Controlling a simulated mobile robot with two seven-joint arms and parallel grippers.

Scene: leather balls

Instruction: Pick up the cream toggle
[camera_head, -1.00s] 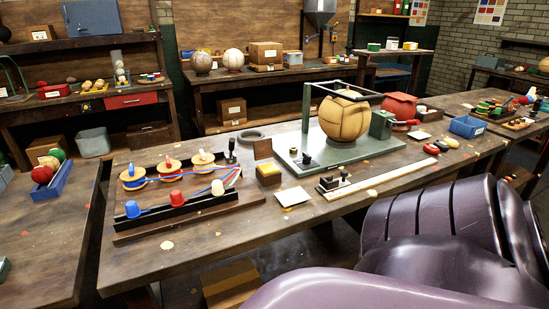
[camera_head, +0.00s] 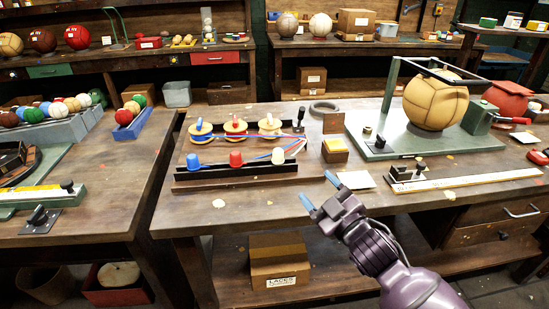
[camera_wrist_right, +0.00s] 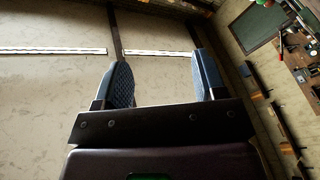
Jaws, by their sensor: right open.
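The cream toggle (camera_head: 278,156) is a small cup-like piece at the right end of the front row on the dark rack (camera_head: 215,180). A red toggle (camera_head: 236,159) and a blue toggle (camera_head: 193,161) stand left of it. Blue and red cords run across the rack near them. My right gripper (camera_head: 320,190) is open and empty, near the table's front edge, apart from the cream toggle and to its lower right. In the right wrist view the open fingers (camera_wrist_right: 162,82) have nothing between them. My left gripper is not in view.
Spools of blue, red and cream (camera_head: 235,127) sit behind the toggles. A green press base (camera_head: 400,148) bears a large tan ball (camera_head: 435,103). The table's front left is mostly clear.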

